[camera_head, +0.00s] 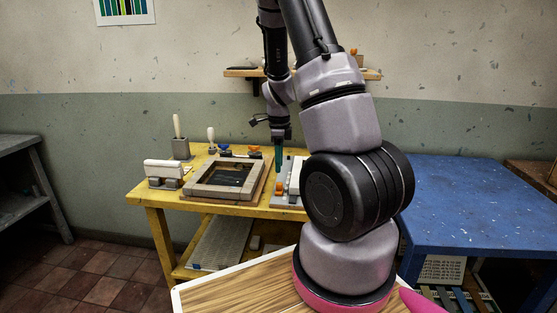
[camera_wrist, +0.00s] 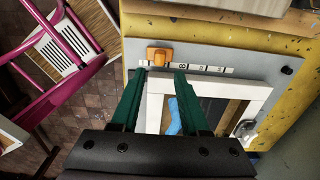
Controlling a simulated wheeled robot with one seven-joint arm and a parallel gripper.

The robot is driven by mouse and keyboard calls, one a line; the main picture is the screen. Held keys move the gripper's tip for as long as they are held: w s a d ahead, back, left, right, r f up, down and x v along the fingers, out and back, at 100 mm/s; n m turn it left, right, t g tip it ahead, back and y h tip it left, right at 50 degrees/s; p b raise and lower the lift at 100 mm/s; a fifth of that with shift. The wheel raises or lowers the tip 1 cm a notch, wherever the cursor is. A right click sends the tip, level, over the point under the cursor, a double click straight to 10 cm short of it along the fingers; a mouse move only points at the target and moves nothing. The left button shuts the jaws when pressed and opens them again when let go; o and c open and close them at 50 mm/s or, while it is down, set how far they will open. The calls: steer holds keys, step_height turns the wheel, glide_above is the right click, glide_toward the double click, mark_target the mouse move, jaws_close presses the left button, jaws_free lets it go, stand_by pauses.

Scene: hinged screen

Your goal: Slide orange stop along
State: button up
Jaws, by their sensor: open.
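The orange stop (camera_wrist: 160,56) sits at the left end of a scale strip (camera_wrist: 205,68) with dark marks and digits, on a grey board (camera_wrist: 245,70). It also shows as a small orange block in the head view (camera_head: 279,187). My gripper (camera_wrist: 160,72) is open, its two green fingers apart. In the wrist view the fingertips lie just below the stop, one near each side. I cannot tell whether they touch it. In the head view my gripper (camera_head: 279,157) points down over the board, with the stop below it.
A white hinged frame (camera_wrist: 255,95) lies on the board, with a blue shape (camera_wrist: 186,110) inside, partly hidden by my fingers. The yellow table (camera_head: 160,198) also holds a wooden frame (camera_head: 200,185) and several tools. A blue table (camera_head: 470,195) stands at right, its top mostly clear.

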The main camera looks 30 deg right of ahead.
mark_target(279, 183)
step_height(279, 183, down, 7)
steer(key=shift+d+f, duration=0.1)
steer(key=shift+f, duration=0.05)
steer(key=c, duration=0.3)
jaws_close()
steer(key=shift+w, duration=0.1)
steer(key=shift+w+d, duration=0.9)
steer(key=shift+w, duration=0.45)
steer(key=shift+w+d, duration=0.95)
steer(key=shift+w, duration=0.4)
steer(key=shift+w+d, duration=0.9)
steer(key=shift+w, duration=0.45)
steer(key=o, duration=0.5)
jaws_free()
steer(key=shift+s, duration=0.1)
